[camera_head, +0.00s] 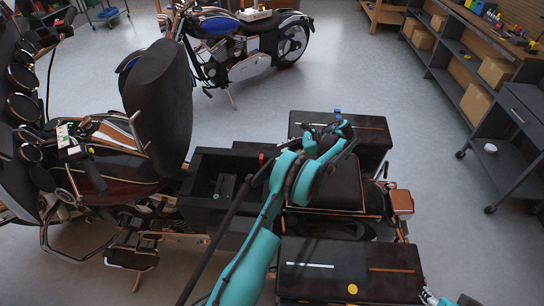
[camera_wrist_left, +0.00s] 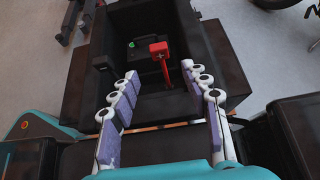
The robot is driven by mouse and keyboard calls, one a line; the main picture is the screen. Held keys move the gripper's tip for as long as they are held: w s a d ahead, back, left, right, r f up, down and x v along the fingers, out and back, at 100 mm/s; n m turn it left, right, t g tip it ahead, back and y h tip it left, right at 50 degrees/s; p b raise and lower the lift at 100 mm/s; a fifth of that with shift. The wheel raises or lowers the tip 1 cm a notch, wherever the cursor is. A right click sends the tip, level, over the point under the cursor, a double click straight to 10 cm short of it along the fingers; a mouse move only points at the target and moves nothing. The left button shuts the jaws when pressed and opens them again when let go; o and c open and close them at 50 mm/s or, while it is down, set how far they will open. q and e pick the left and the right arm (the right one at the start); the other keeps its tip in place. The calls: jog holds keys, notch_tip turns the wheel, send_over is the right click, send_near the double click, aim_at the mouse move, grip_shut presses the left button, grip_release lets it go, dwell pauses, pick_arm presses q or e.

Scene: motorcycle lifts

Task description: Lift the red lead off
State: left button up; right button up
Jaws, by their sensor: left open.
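The red lead's clamp (camera_wrist_left: 160,50) stands upright in the open black compartment (camera_wrist_left: 235,75) under the raised seat, in the left wrist view. A small red spot of it shows in the head view (camera_head: 262,159). My left gripper (camera_wrist_left: 160,72) is open and empty. Its fingers frame the near side of the compartment, with the red clamp ahead between the tips and apart from them. In the head view my left gripper (camera_head: 314,132) is partly hidden by its own teal arm. Only part of my right gripper (camera_head: 430,298) shows at the bottom right edge.
The raised black seat (camera_head: 162,100) stands left of the compartment. A green-marked item (camera_wrist_left: 131,45) lies inside it. Dark side cases (camera_head: 350,270) flank the motorcycle's rear. Another motorcycle (camera_head: 235,45) stands behind, shelves (camera_head: 465,60) at right. Open floor lies between.

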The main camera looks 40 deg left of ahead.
pick_arm(q)
jog(key=shift+v, duration=1.6)
jog(key=shift+r, duration=0.1)
jog(key=s+d+r+n+t+h, duration=0.2)
jog(key=s+d+r+t+h, duration=0.1)
jog(key=s+d+r, duration=0.4)
jog(key=s+d+r+n+t+h, duration=0.25)
jog(key=s+r+t, duration=0.2)
jog(key=r, duration=0.35)
jog(key=s+d+f+n+t+h, duration=0.2)
jog(key=s+d, duration=0.4)
jog(key=s, duration=0.4)
jog(key=s+d+f+n+t+h, duration=0.2)
jog(key=s+d+n, duration=0.3)
jog(key=s, duration=0.4)
jog(key=shift+s+d+h, duration=0.4)
jog(key=shift+d+h, duration=0.05)
jog(key=shift+d, duration=0.3)
jog(key=shift+t, duration=0.25)
